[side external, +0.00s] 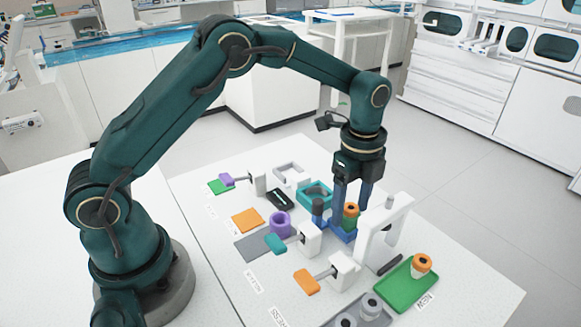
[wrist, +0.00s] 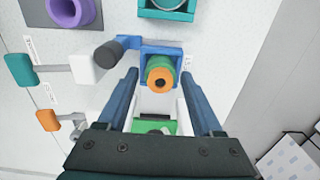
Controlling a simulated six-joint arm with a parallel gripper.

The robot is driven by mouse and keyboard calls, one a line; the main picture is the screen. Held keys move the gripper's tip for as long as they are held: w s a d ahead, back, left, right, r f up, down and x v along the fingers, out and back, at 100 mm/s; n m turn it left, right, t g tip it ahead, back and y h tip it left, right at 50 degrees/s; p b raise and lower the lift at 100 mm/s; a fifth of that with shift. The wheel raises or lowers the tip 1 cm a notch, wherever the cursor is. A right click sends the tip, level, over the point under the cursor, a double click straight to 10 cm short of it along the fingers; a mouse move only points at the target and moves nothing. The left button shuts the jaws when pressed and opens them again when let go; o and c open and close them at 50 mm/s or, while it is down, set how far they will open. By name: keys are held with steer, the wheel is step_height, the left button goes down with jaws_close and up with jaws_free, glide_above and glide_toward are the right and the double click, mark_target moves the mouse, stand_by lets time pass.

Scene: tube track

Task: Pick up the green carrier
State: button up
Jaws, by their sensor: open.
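The green carrier (side external: 351,223) stands upright in a blue holder (side external: 342,236), with an orange top on it. In the wrist view the carrier's orange top (wrist: 160,74), with a dark hole, shows in front of the blue holder (wrist: 172,52). My gripper (side external: 351,208) points down with its two blue fingers either side of the carrier. In the wrist view my gripper (wrist: 164,80) is open, with visible gaps between the fingers and the carrier. Whether a finger touches it cannot be told in the side view.
A dark knob (side external: 318,209) sits beside the holder. A white arch (side external: 385,232) stands close to its right. A green tray (side external: 407,286) holds an orange and white piece (side external: 421,264). A purple ring (side external: 280,223) and a teal holder (side external: 315,193) are nearby.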

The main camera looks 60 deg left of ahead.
steer(key=c, duration=0.9)
steer(key=shift+r, duration=2.75)
